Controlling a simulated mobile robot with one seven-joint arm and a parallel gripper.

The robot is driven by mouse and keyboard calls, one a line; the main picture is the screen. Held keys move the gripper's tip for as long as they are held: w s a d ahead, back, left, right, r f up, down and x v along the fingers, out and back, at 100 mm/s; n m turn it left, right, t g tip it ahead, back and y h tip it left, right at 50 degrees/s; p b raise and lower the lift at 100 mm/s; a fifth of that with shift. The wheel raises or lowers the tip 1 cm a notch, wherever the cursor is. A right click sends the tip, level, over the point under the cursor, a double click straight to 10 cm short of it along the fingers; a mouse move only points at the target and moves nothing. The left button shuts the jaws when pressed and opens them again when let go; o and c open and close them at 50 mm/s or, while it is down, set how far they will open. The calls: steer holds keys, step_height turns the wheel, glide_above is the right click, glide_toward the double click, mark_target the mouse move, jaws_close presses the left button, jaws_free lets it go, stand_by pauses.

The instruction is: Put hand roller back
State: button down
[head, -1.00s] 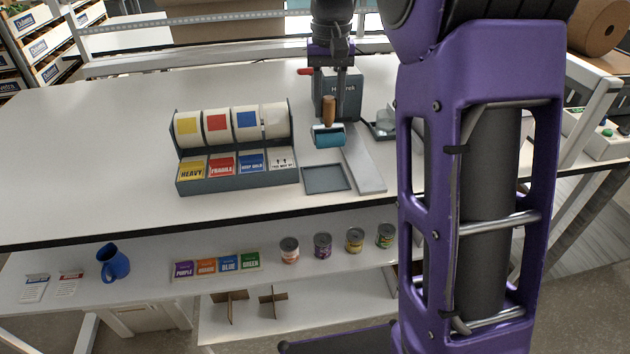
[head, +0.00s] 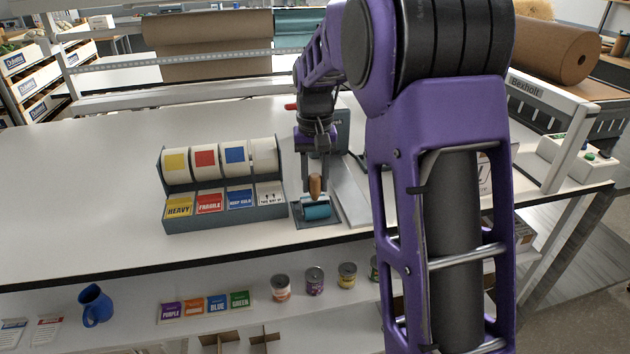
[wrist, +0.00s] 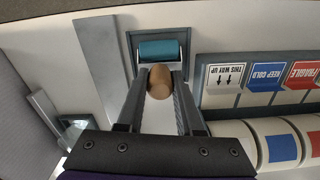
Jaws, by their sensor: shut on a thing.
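The hand roller (head: 317,209) has a teal cylinder and a wooden handle. My gripper (head: 316,180) is shut on its wooden handle, which points up between the fingers. In the wrist view the handle (wrist: 160,82) sits between the two fingers, with the teal cylinder (wrist: 160,50) beyond the fingertips. The roller is over the small grey square tray (head: 330,236) right of the label dispenser. In the wrist view the cylinder lies within the tray's rim (wrist: 130,40). I cannot tell whether it touches the tray floor.
The label dispenser (head: 222,222) with several rolls and label cards stands just left of the tray. A flat grey bar (head: 350,200) lies right of it. A shelf below holds cans (head: 315,280) and a blue jug (head: 95,305). The table's left part is clear.

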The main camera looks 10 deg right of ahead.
steer(key=shift+f, duration=0.1)
steer(key=c, duration=0.6)
jaws_free()
steer(key=shift+o, duration=0.2)
step_height(320, 180, up, 12)
steer(key=p, duration=0.1)
steer(key=shift+p, duration=0.3)
